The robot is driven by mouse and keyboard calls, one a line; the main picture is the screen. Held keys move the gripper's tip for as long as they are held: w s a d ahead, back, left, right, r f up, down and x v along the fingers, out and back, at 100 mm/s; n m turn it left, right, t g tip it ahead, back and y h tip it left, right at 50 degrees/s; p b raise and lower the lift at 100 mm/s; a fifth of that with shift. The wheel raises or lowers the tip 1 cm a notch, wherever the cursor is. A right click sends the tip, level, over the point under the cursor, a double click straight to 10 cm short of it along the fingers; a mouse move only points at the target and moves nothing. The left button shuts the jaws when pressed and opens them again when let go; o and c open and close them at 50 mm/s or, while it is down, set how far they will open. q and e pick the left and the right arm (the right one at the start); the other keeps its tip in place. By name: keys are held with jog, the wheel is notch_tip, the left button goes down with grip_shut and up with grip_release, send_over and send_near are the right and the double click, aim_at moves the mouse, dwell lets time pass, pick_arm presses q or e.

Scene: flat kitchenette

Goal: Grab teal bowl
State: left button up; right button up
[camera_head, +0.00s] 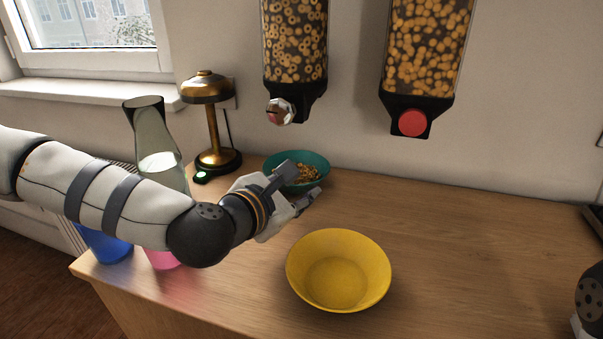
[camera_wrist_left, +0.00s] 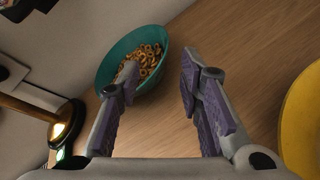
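The teal bowl (camera_head: 322,160) stands at the back of the wooden counter, under the left dispenser, with ring-shaped cereal in it. It also shows at the top of the left wrist view (camera_wrist_left: 117,58). My left gripper (camera_head: 304,182) is at the bowl's near side, and its fingers overlap the bowl's near rim in the head view. In the left wrist view the fingers (camera_wrist_left: 160,72) are spread apart with bare counter between them; the left finger overlaps the bowl and the right one is beside it. I cannot tell whether a finger touches the bowl. My right gripper is not clearly shown.
A yellow bowl (camera_head: 338,270) stands near the counter's front. A brass lamp (camera_head: 207,90) and a glass carafe (camera_head: 157,150) are at the left, with blue (camera_head: 107,245) and pink (camera_head: 161,259) cups below my arm. Two cereal dispensers (camera_head: 296,45) (camera_head: 428,50) hang above.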

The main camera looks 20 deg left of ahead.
pick_arm(q)
send_near(314, 179)
jog(key=w+d, duration=0.1)
jog(key=w, duration=0.1)
jog(key=w+d, duration=0.2)
jog(key=shift+b, duration=0.4)
grip_shut()
jog(key=shift+r, duration=0.1)
